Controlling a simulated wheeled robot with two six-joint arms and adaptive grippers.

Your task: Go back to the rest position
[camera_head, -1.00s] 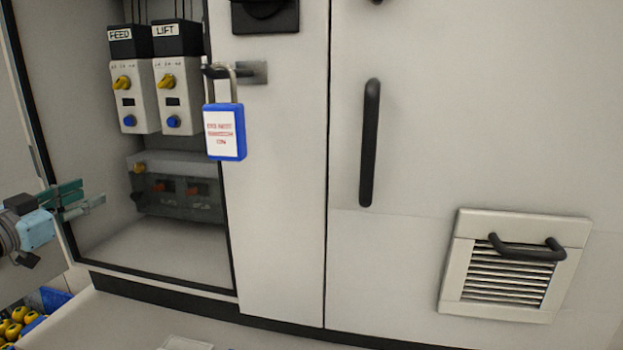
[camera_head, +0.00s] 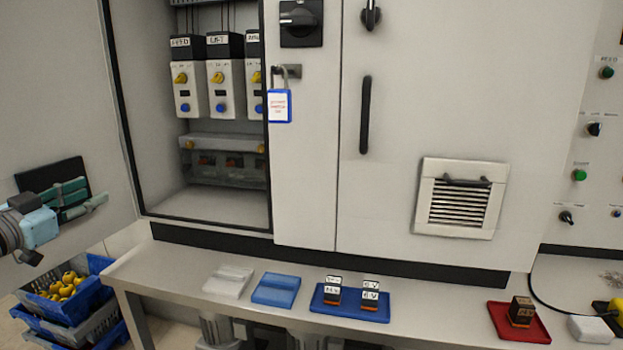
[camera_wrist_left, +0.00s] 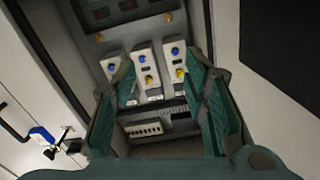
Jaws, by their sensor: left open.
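My left gripper (camera_head: 82,202) is at the left of the head view, in front of the open cabinet door, apart from everything there. In the left wrist view its two green fingers (camera_wrist_left: 163,110) are spread with nothing between them. Beyond them is the open cabinet bay with several grey switch modules (camera_wrist_left: 146,70). My right gripper is in no view. A blue padlock (camera_head: 279,105) with a white label hangs on the hasp of the cabinet (camera_head: 305,190); it also shows in the left wrist view (camera_wrist_left: 42,134).
A bench (camera_head: 150,272) runs below the cabinet. It carries a blue tray (camera_head: 330,306) with small blocks and a red tray (camera_head: 535,328) with a dark block. Blue crates (camera_head: 92,307) with yellow items stand at lower left. A vent panel (camera_head: 428,195) is on the right door.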

